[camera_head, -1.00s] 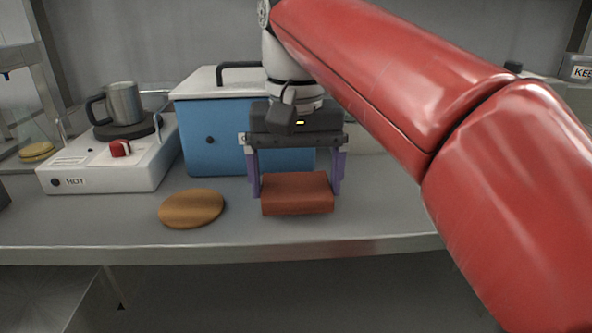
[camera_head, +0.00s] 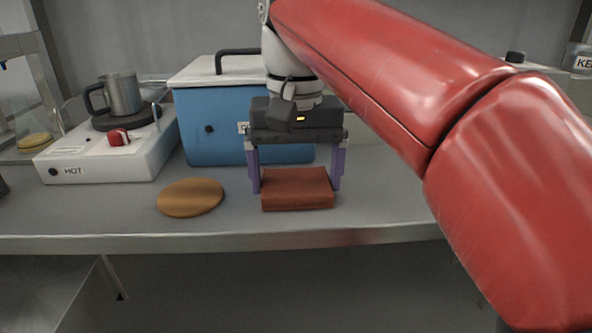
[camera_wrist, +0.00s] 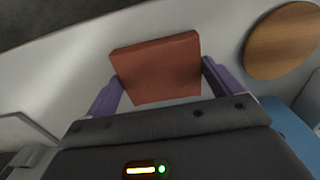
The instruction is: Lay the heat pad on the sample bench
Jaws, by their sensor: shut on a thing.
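The heat pad, which I take to be the reddish-brown block (camera_head: 297,190), is between the two purple fingers of my gripper (camera_head: 297,180) near the front of the grey bench (camera_head: 380,215). My gripper is shut on it from its left and right sides. In the wrist view the heat pad (camera_wrist: 158,68) sits between the fingertips (camera_wrist: 163,85). It is level and close to the bench top; I cannot tell whether it touches.
A round wooden disc (camera_head: 190,197) lies left of the pad. A blue box with a white lid (camera_head: 215,125) stands behind. A hot plate marked HOT (camera_head: 105,158) with a metal mug (camera_head: 122,93) is at the left. My red arm hides the right part of the bench.

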